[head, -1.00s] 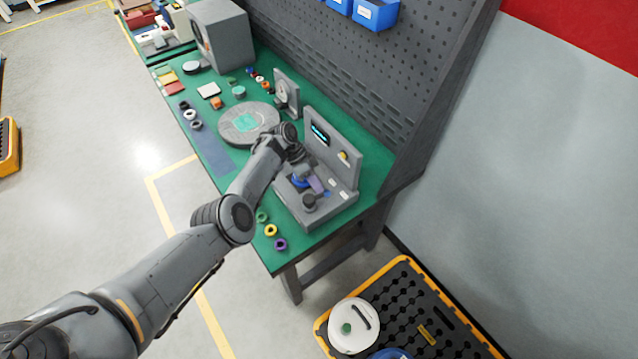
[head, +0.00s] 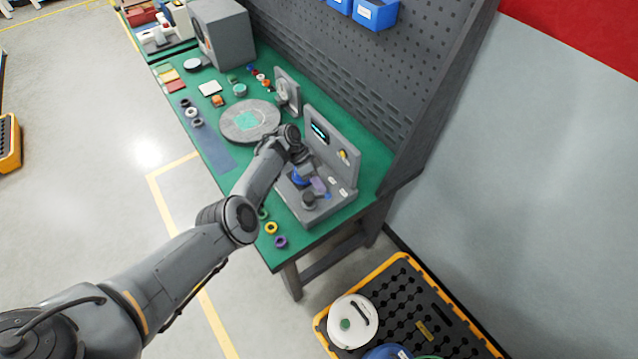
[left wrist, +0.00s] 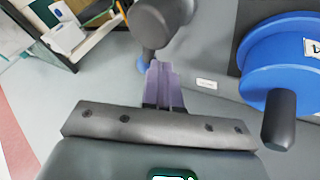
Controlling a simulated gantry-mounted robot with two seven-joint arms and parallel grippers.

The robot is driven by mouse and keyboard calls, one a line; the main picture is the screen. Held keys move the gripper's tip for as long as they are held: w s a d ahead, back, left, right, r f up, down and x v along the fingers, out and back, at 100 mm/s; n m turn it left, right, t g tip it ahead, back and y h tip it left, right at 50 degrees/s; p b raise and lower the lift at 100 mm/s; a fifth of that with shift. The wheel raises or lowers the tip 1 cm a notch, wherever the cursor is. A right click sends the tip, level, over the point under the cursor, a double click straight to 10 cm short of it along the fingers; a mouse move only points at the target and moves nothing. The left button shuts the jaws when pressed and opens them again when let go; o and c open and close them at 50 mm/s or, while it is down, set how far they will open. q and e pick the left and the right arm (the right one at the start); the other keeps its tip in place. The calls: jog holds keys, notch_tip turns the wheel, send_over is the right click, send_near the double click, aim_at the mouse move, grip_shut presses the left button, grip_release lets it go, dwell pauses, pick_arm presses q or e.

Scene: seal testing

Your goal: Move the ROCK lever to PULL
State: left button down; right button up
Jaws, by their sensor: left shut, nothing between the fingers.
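The grey test station (head: 345,178) stands at the near end of the green bench, with a display and a yellow knob on its upright panel. My left gripper (head: 319,186) is over its base, with purple fingers closed together and empty. In the left wrist view the fingertips (left wrist: 161,68) are just below a dark rounded knob (left wrist: 160,22), which also shows in the head view (head: 308,200). Whether they touch cannot be told. A blue wheel with a dark handle (left wrist: 280,118) is to their right. The ROCK and PULL markings are not readable. My right gripper is not in view.
A round grey disc (head: 235,130) lies on the bench beyond the station. Coloured rings, including a yellow ring (head: 271,228), lie along the near edge. A pegboard wall (head: 420,70) rises behind. A black and yellow crate (head: 410,285) is on the floor.

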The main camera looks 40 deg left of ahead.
pick_arm(q)
jog(key=shift+a+r, duration=0.2)
jog(key=shift+r, duration=0.2)
jog(key=p+v, duration=0.1)
jog(key=v, duration=0.9)
jog(key=shift+p, duration=0.35)
jog(key=shift+f, duration=0.1)
